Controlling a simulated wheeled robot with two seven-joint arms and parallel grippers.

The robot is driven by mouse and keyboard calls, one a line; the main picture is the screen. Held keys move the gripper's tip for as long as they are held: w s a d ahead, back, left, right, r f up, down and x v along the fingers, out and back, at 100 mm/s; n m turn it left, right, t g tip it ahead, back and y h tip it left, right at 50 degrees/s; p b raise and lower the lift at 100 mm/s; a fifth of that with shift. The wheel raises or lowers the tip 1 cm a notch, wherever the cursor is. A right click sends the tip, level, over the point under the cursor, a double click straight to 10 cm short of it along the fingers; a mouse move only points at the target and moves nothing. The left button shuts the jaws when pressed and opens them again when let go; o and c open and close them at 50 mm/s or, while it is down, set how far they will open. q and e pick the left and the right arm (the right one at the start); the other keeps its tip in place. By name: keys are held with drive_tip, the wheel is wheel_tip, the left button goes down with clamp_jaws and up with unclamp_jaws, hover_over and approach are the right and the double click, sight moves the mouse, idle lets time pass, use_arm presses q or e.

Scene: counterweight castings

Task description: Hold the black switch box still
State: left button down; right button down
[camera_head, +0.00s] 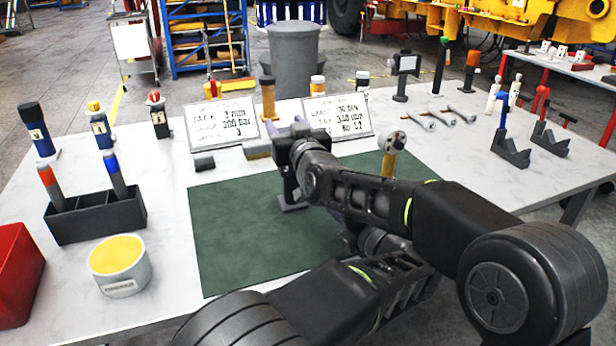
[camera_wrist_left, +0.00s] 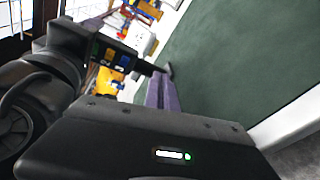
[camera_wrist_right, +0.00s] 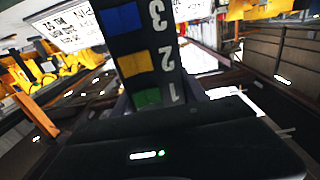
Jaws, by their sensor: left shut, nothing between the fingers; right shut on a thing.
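The black switch box shows large in the right wrist view (camera_wrist_right: 148,42), with blue, yellow and green squares beside the white figures 3, 2 and 1. My right gripper (camera_head: 289,170) is shut on it, above the green mat's far part in the head view. There the box's marked face is hidden. The box also shows in the left wrist view (camera_wrist_left: 117,57), with my right gripper at its left. My left gripper (camera_wrist_left: 159,90) is shut and empty, its purple fingers apparently apart from the box. In the head view my right arm hides my left gripper.
The green mat (camera_head: 235,245) is largely bare. Left of it stand a white tub with a yellow top (camera_head: 118,262), a black holder (camera_head: 95,218) and a red bin (camera_head: 18,275). Two lettered signs (camera_head: 222,122) stand behind the mat. Wrenches (camera_head: 425,120) lie at the right.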

use_arm(q)
drive_tip(key=r+y, duration=0.1)
drive_tip(key=s+r+y, duration=0.1)
drive_tip(key=r, duration=0.1)
drive_tip(key=s+r+y, duration=0.1)
drive_tip(key=y, duration=0.1)
drive_tip(key=shift+s+d+r+m, duration=0.15)
drive_tip(key=shift+d+r+m, duration=0.15)
drive_tip(key=shift+m, duration=0.1)
drive_tip(key=shift+f, duration=0.1)
drive_tip(key=x, duration=1)
